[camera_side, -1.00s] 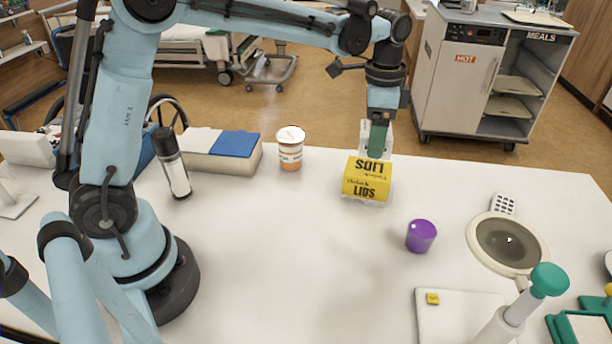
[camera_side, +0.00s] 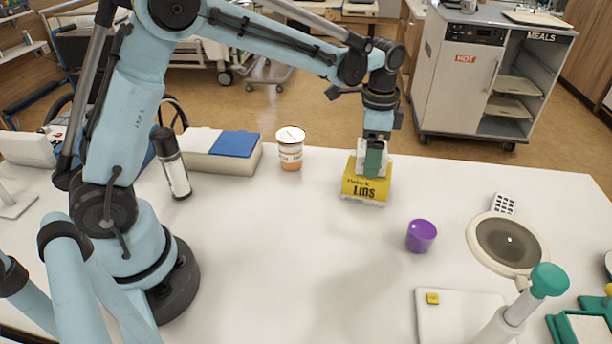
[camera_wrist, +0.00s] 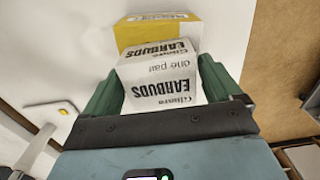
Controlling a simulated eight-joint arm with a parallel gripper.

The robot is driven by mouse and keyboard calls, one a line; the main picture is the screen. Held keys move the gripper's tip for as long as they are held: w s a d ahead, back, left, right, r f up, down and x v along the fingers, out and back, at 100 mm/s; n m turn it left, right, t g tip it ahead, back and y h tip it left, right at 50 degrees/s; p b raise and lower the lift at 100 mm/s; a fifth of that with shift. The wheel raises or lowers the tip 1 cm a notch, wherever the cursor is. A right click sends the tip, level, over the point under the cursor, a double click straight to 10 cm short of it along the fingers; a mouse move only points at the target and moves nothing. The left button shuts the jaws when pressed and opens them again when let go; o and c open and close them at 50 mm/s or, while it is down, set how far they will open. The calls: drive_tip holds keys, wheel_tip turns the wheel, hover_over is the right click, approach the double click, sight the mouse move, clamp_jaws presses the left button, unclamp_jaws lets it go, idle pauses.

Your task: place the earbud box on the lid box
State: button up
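The earbud box is white with black "EARBUDS" lettering and fills the middle of the wrist view (camera_wrist: 160,75). My gripper (camera_wrist: 162,90) has its green fingers on either side of the box and is shut on it. In the side view, my gripper (camera_side: 374,165) points down over the yellow lid box (camera_side: 365,189), and the white earbud box (camera_side: 386,160) shows partly behind the green finger. The earbud box is at the top of the lid box; whether they touch is unclear. The lid box stands on the white table, its yellow edge also in the wrist view (camera_wrist: 155,33).
A purple cup-like object (camera_side: 421,236) stands to the front right of the lid box. A round mirror-like disc (camera_side: 508,243) lies right. The table centre is clear.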

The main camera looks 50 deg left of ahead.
drive_tip(key=shift+o, duration=0.5)
drive_tip(key=shift+r, duration=0.15)
wheel_tip(320, 180, up, 12)
drive_tip(key=s+a+f+n+t, duration=0.1)
drive_tip(key=s+f+n+t, duration=0.2)
drive_tip(key=s, duration=0.5)
drive_tip(key=s+a+f+n+t, duration=0.2)
drive_tip(key=s+n, duration=0.4)
drive_tip(key=s, duration=0.3)
drive_tip(key=shift+a+f+t, duration=0.25)
drive_tip(key=shift+f+t, duration=0.4)
drive_tip(key=shift+t, duration=0.45)
